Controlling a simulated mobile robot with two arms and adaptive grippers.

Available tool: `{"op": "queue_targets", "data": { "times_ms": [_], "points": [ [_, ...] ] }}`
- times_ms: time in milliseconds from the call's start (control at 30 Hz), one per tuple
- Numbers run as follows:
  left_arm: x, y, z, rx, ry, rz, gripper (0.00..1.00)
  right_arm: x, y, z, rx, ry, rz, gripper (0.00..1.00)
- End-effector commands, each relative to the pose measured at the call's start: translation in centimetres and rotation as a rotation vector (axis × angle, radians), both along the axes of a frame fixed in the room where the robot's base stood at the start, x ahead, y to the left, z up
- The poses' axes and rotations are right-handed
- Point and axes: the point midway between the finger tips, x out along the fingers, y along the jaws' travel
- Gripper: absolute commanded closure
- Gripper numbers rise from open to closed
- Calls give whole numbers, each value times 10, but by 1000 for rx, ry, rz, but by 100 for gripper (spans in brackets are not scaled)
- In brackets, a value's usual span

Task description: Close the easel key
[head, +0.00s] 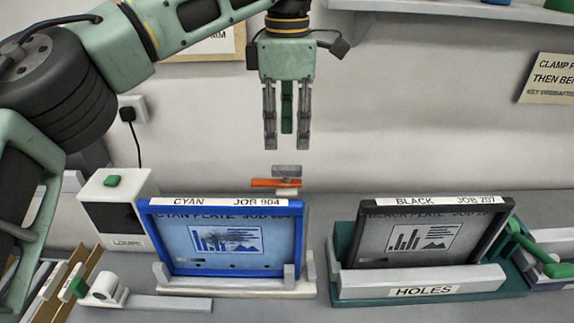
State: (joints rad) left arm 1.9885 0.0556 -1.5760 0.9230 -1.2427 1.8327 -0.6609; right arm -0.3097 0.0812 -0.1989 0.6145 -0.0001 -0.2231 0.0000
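A blue-framed plate (229,268) labelled CYAN JOB 904 leans on a pale easel (215,285). Behind its top right corner an orange lever (268,183), which looks like the easel key, lies roughly level. A grey block (287,171) sits above the lever and a white piece below it. My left gripper (287,140) points straight down, above and apart from the lever. Its two grey fingers stand apart with a green strip between them; nothing clearly held shows. My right gripper is out of view.
A black-framed plate (345,240) labelled BLACK JOB 207 stands in a teal holder (336,296) marked HOLES, with a green handle (535,248) at its right. A white loupe box (118,190) and a white roll (104,287) are at the left. A shelf (440,9) runs overhead.

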Motion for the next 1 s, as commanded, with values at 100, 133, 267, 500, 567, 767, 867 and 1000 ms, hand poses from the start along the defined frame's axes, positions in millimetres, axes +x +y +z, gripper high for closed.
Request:
{"op": "queue_targets", "data": {
  "times_ms": [100,133,267,500,567,767,867,1000],
  "points": [
    [0,1,-13,2,3,0,67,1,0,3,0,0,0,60],
    [0,1,-18,2,3,-1,67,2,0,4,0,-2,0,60],
    [0,1,-38,2,3,-1,67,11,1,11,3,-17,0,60],
    [0,0,-69,0,2,0,67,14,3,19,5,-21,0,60],
    [-1,0,-73,-1,2,-1,67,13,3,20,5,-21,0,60],
    [0,0,-76,-1,0,-1,67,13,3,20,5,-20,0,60],
    [0,0,-76,-1,1,0,67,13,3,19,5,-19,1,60],
    [0,0,-76,-1,1,-1,79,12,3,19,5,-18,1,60]
  ]
}}
